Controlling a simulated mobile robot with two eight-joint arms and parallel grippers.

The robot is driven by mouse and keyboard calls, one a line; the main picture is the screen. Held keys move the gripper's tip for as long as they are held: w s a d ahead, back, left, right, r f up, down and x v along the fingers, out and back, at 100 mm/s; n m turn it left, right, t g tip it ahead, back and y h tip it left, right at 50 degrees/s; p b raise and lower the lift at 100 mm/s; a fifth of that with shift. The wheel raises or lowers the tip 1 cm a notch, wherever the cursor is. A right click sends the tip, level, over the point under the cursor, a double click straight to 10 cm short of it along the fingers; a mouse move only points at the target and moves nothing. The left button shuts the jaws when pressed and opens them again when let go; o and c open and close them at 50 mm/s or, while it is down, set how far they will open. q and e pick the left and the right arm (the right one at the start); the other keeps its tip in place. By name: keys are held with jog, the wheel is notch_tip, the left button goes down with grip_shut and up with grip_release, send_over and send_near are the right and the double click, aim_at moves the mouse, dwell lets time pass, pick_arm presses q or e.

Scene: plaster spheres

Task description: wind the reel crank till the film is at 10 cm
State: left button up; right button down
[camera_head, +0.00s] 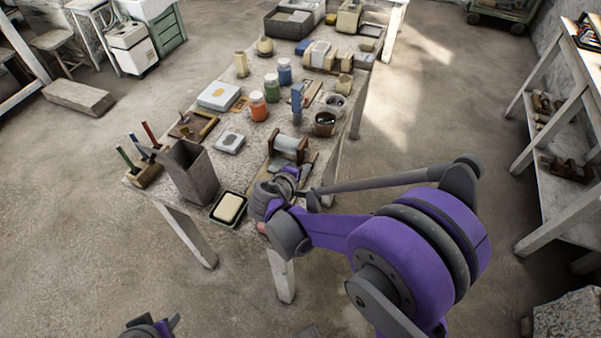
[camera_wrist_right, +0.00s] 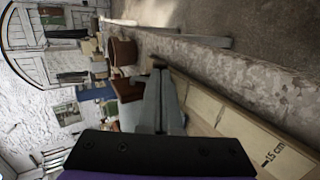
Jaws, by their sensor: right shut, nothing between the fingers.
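The reel (camera_head: 290,148), a pale roller between brown wooden posts, stands near the table's front right. In the right wrist view its brown posts (camera_wrist_right: 124,52) lie just beyond the fingers. A pale board marked "15 cm" (camera_wrist_right: 268,156) runs beside them. My right gripper (camera_head: 284,181) is low at the reel's near side; in its wrist view the fingers (camera_wrist_right: 159,75) are shut and empty, with tips close to the near post. I cannot make out the crank clearly or tell whether the fingers touch it. The film's position is not readable. My left gripper (camera_head: 158,327) is partly visible at the bottom edge, its jaws unclear.
A grey open box (camera_head: 189,172), a tray with a cream block (camera_head: 229,208) and a pen holder (camera_head: 146,174) stand left of my right gripper. Orange (camera_head: 258,106) and green (camera_head: 272,88) jars stand behind. Shelves (camera_head: 562,140) are at right. The floor between is clear.

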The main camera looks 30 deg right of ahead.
dwell(0.3)
jog(key=shift+f+h+b, duration=0.3)
jog(key=shift+f+b, duration=0.2)
jog(key=shift+b, duration=0.35)
jog(key=shift+t+b, duration=0.4)
jog(key=shift+b, duration=0.15)
jog(key=shift+h, duration=0.3)
jog(key=shift+d, duration=0.1)
jog(key=shift+r, duration=0.15)
